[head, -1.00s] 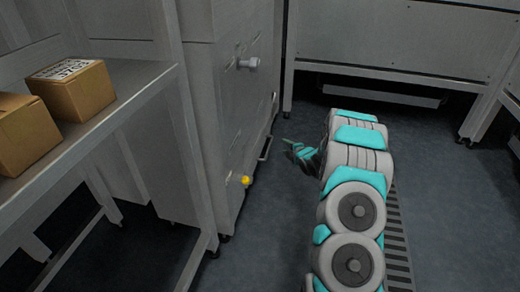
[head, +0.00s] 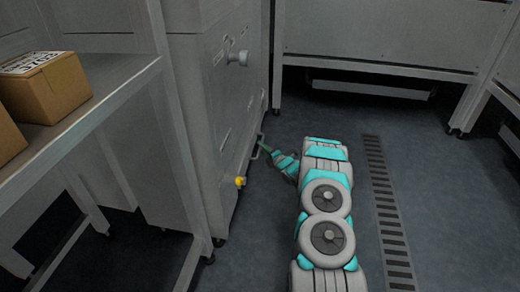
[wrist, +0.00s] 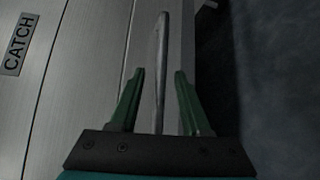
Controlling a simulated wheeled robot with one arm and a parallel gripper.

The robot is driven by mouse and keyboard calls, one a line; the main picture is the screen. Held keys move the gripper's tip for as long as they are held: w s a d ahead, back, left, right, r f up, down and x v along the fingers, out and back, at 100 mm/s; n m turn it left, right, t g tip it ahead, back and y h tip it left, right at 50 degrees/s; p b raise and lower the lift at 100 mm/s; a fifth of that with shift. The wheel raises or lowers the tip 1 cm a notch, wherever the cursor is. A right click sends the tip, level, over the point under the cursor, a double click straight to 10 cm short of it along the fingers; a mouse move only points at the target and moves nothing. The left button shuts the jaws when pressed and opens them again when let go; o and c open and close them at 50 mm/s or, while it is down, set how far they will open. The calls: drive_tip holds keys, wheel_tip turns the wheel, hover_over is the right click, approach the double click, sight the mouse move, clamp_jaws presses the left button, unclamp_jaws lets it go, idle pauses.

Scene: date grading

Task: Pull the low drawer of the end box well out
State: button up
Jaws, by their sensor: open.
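The end box (head: 200,75) is a tall grey metal cabinet left of centre in the head view. Its bar handle (head: 257,152) is low on the front. My gripper (head: 262,146) is beside this handle. In the wrist view the handle (wrist: 160,60) is a pale upright bar standing between the two green fingers of my open gripper (wrist: 160,74). A gap shows on either side of the bar. The metal front (wrist: 85,80) behind carries a CATCH label (wrist: 17,44). I cannot make out the drawer's outline in the head view; the drawer looks shut.
A yellow knob (head: 240,181) and a pale round knob (head: 238,58) stick out from the box front. A shelf (head: 95,110) with cardboard boxes (head: 45,85) is at the left. A grey bench (head: 375,40) stands behind. The floor (head: 440,200) to the right, with a drain grate (head: 385,205), is clear.

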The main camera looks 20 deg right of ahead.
drive_tip(key=shift+x, duration=0.95)
clamp_jaws()
drive_tip(key=shift+f, duration=0.1)
idle(0.7)
